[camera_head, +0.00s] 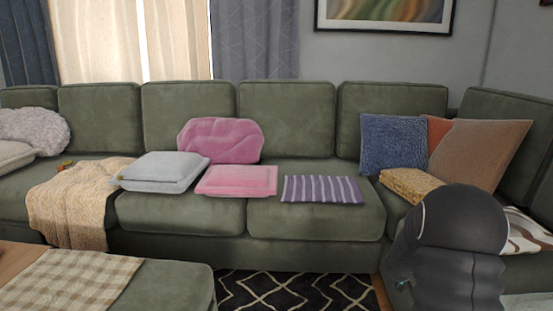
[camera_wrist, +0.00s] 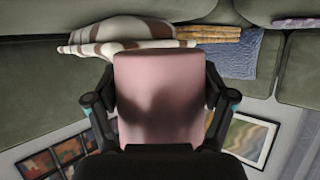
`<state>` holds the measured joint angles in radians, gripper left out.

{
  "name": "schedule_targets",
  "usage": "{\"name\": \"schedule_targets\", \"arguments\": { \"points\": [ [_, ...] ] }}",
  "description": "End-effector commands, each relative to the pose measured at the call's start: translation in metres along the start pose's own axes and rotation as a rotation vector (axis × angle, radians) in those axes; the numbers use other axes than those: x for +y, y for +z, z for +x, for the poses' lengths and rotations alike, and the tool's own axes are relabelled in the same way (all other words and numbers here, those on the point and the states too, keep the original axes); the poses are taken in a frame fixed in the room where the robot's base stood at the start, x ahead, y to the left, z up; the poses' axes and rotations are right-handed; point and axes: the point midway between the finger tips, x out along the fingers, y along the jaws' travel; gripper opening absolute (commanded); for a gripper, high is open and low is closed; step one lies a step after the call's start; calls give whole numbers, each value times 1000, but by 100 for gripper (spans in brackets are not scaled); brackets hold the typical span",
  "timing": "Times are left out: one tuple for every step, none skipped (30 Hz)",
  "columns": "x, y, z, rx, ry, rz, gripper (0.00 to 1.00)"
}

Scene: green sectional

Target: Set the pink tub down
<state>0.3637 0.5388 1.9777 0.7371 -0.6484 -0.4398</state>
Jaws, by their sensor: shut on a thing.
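The pink tub (camera_wrist: 158,110) fills the middle of the wrist view, with a smooth side and a soft shadow on it. My gripper (camera_wrist: 160,92) is shut on the pink tub, one dark finger against each side. In the head view my own dark arm covers the right foreground, and the tub is hidden there. I cannot tell from these frames whether the tub touches anything beneath it.
A green sectional (camera_head: 315,217) spans the room. Its seats hold a grey folded item (camera_head: 160,172), a pink folded item (camera_head: 237,181), a purple striped cloth (camera_head: 322,189), a yellow woven item (camera_head: 408,184) and a brown-striped white cloth (camera_head: 526,232). Bare seat shows between some.

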Motion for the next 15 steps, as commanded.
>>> {"name": "schedule_targets", "arguments": {
  "points": [
    [-13, 15, -5, -3, -42, -22, 46],
    [-20, 22, -9, -3, -68, -33, 46],
    [-31, 32, -14, -4, -105, -47, 46],
    [-39, 41, -18, -4, -133, -59, 46],
    [-46, 50, -23, -4, -162, -71, 46],
    [-58, 63, -30, -5, -203, -89, 46],
    [-66, 74, -36, -5, -235, -102, 46],
    [-75, 84, -42, -6, -268, -114, 46],
    [-87, 98, -51, -5, -313, -134, 46],
    [-95, 109, -59, -6, -347, -146, 46],
    [-103, 120, -66, -6, -379, -161, 46],
    [-112, 135, -76, -7, -422, -178, 46],
    [-120, 146, -84, -6, -454, -191, 46],
    [-127, 156, -92, -5, -487, -204, 46],
    [-135, 172, -103, -7, -528, -221, 46]
  ]
}}
